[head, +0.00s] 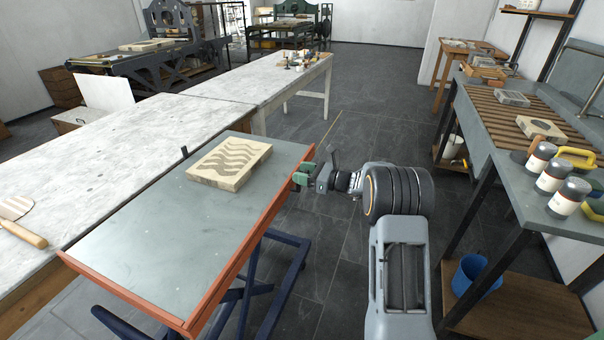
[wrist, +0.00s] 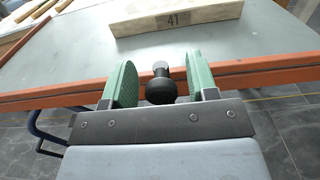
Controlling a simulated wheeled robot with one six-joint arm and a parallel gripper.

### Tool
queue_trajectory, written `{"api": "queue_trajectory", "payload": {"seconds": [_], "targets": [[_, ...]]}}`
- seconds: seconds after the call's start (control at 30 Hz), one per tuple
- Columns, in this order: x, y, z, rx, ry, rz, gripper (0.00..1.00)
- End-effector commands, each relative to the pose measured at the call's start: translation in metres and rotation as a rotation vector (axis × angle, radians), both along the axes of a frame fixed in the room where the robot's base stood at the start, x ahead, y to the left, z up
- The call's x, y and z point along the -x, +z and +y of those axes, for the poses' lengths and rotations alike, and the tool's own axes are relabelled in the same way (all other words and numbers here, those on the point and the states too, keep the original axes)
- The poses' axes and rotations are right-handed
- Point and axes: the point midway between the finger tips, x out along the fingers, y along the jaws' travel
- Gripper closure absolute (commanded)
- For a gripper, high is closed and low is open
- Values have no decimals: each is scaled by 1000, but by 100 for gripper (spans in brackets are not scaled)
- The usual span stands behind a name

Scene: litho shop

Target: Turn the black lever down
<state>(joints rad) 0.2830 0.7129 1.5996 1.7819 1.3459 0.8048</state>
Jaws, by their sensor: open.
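The black lever (wrist: 161,91) shows in the wrist view as a short dark stem with a round knob, at the orange edge of the tilting grey table (head: 130,243). My gripper (head: 304,172) is at the table's right edge, its green fingers apart. In the wrist view the knob is between the open fingers, with a gap on both sides. The lever is hidden behind my gripper in the head view, so its full angle cannot be told.
A pale stone block (head: 229,163) with a wavy pattern lies on the grey table near my gripper. A long white-topped bench (head: 120,135) stands to the left.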

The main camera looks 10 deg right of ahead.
Motion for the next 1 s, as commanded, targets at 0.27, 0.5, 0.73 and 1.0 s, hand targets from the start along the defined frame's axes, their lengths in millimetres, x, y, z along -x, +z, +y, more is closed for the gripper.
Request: {"api": "queue_trajectory", "payload": {"seconds": [0.27, 0.5, 0.73, 1.0], "targets": [[-3, 0, 6, -1, 1, 1, 47], [-3, 0, 6, -1, 1, 1, 55], [-3, 0, 5, 0, 1, 0, 78], [-3, 0, 6, -1, 3, 1, 100]]}}
